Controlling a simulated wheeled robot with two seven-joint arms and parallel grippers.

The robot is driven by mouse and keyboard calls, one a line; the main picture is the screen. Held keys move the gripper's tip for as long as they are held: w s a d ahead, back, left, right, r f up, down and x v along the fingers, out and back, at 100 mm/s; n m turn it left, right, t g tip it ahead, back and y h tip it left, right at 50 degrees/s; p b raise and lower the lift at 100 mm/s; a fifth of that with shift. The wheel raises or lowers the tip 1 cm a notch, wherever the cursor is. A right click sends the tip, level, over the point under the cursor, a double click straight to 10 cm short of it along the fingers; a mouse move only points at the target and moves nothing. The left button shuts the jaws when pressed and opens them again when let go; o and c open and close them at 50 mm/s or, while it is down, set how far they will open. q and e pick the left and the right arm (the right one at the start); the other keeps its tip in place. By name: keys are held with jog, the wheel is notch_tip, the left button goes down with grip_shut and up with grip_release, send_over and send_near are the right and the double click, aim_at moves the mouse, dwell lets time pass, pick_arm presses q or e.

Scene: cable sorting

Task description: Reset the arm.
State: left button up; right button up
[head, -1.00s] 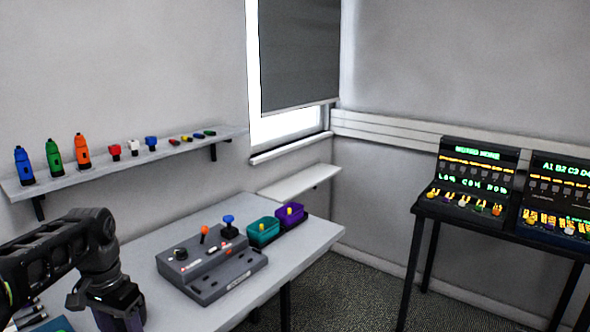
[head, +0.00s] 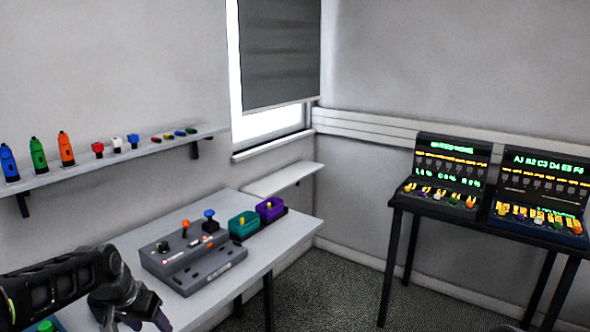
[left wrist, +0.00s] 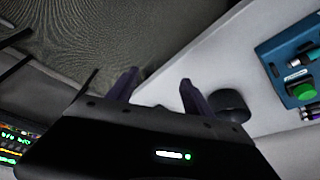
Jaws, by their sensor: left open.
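My left arm comes in from the lower left in the head view, and my left gripper (head: 150,318) hangs over the near part of the white table (head: 215,312). In the left wrist view its two dark fingers (left wrist: 158,88) stand apart with nothing between them, over the table edge and floor. A dark round object (left wrist: 230,104) shows beside the right finger; I cannot tell what it is. My right gripper is not in view.
A grey control box (head: 195,262) with joysticks, a teal bin (head: 243,226) and a purple bin (head: 270,210) stand on the table. A blue device with a green button (left wrist: 302,91) lies near my gripper. A black stand (head: 480,219) holds two lit consoles. Carpet floor (head: 335,285) lies between.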

pick_arm(q)
jog(key=s+d+f+n+h, duration=0.1)
jog(key=s+d+f, duration=0.2)
jog(key=d+f, duration=0.7)
jog(key=s+d+f+n+h, duration=0.1)
jog(key=s+d+f+n, duration=0.15)
jog(key=d+f, duration=0.75)
jog(key=s+d+f+g, duration=0.1)
jog(key=s+f, duration=0.3)
jog(key=s, duration=0.4)
jog(key=s+d+f+g+h, duration=0.1)
jog(key=s+d+f, duration=0.2)
jog(key=s+f, duration=0.2)
jog(key=s+d+f+g, duration=0.1)
jog(key=s+f, duration=0.4)
jog(key=s, duration=0.6)
jog(key=shift+d+f+g, duration=0.25)
jog(key=shift+d+g, duration=0.05)
jog(key=shift+d, duration=0.1)
